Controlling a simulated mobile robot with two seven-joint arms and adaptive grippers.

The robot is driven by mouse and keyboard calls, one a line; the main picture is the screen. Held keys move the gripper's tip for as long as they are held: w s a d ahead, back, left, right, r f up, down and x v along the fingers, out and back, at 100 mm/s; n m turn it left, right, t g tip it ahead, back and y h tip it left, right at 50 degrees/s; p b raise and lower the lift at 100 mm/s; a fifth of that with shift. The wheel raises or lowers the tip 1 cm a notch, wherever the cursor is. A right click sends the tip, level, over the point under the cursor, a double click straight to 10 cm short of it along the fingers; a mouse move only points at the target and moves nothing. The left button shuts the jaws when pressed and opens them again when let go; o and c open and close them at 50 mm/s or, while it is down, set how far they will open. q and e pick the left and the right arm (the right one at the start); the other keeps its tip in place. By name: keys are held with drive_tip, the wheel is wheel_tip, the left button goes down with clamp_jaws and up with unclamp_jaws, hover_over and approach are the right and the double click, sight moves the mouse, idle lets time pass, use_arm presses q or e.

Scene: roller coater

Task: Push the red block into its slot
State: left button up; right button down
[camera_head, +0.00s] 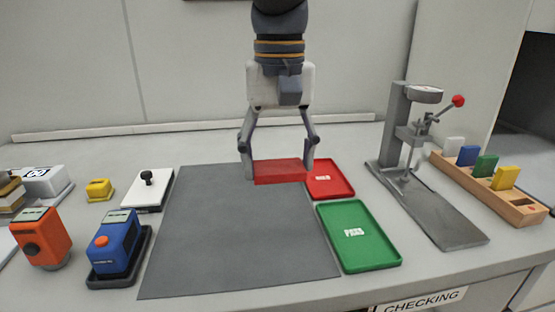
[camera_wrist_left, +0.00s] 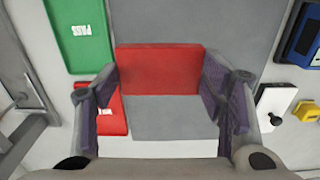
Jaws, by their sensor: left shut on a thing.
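My left gripper (camera_head: 279,176) is shut on a red block (camera_head: 279,170), a flat wide piece spanning between its two fingers. The block is at the far edge of the grey mat; I cannot tell whether it touches the mat. In the left wrist view the red block (camera_wrist_left: 160,70) fills the space between the fingertips. A wooden rack (camera_head: 470,186) stands at the far right. It holds upright white (camera_head: 453,146), blue (camera_head: 467,155), green (camera_head: 484,165) and yellow (camera_head: 505,177) blocks, with an open slot (camera_head: 524,207) at its near end. My right gripper is not in view.
A grey press (camera_head: 410,140) with a red-knobbed lever stands between the mat (camera_head: 235,235) and rack. Red (camera_head: 340,192) and green (camera_head: 372,258) trays lie right of the mat. Blue (camera_head: 116,246) and orange (camera_head: 42,240) devices stand left. The mat is clear.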

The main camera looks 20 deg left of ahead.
use_arm(q)
drive_tip(key=w+a+f, duration=0.3)
drive_tip(key=a+f, duration=0.2)
drive_tip(key=a, duration=0.2)
drive_tip(key=b, duration=0.1)
hover_over(238, 206)
wheel_tip(238, 206, down, 5)
drive_tip(key=shift+r, duration=0.1)
wheel_tip(238, 206, down, 3)
drive_tip(key=shift+r, duration=0.2)
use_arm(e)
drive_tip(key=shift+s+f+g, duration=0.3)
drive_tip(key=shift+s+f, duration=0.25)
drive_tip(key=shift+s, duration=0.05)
use_arm(q)
drive_tip(key=shift+s+f, duration=0.1)
drive_tip(key=shift+f, duration=0.05)
drive_tip(key=o, duration=1.2)
